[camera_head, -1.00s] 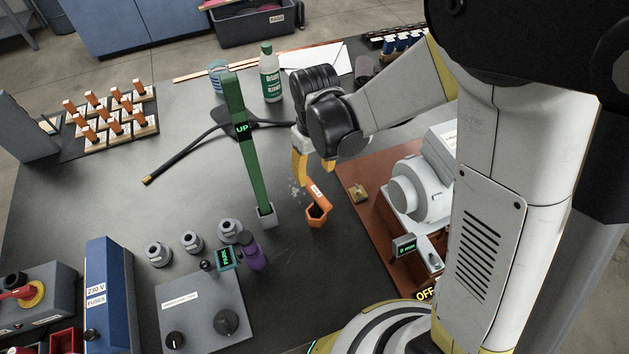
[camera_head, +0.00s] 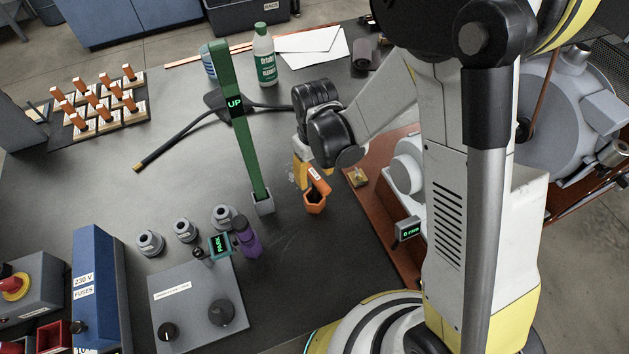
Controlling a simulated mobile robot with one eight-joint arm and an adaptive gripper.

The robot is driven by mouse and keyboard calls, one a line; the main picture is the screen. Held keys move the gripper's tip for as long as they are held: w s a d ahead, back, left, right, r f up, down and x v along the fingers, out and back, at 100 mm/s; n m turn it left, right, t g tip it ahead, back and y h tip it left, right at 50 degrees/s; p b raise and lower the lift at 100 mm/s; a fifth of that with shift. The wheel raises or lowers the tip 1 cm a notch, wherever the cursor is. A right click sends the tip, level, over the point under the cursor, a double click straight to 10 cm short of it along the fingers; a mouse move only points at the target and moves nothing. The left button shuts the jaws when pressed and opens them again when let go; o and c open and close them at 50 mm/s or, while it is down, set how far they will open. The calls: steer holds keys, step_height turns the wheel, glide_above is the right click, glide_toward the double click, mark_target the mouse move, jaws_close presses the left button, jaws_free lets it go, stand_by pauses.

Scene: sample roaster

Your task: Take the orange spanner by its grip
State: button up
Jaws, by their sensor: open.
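The orange spanner (camera_head: 318,181) stands tilted near the middle of the bench, its labelled upper part leaning up and left. Its lower end is at an orange six-sided ring or cup (camera_head: 315,203); I cannot tell whether the two are one piece. My gripper (camera_head: 301,184), with yellow-orange fingers below a black wrist, points down just left of the spanner. It is open and holds nothing that I can see. The fingers overlap the spanner's upper left side in the picture; whether they touch it or stand around it cannot be told. The wrist hides part of the fingers.
A green upright post marked UP (camera_head: 237,130) stands close left of my gripper. A brown board (camera_head: 375,200) with a white machine (camera_head: 404,173) lies right. Bare bench shows in front of the spanner.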

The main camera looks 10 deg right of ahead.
steer(key=shift+f+b, duration=0.25)
steer(key=shift+b, duration=0.1)
stand_by(0.3)
jaws_close()
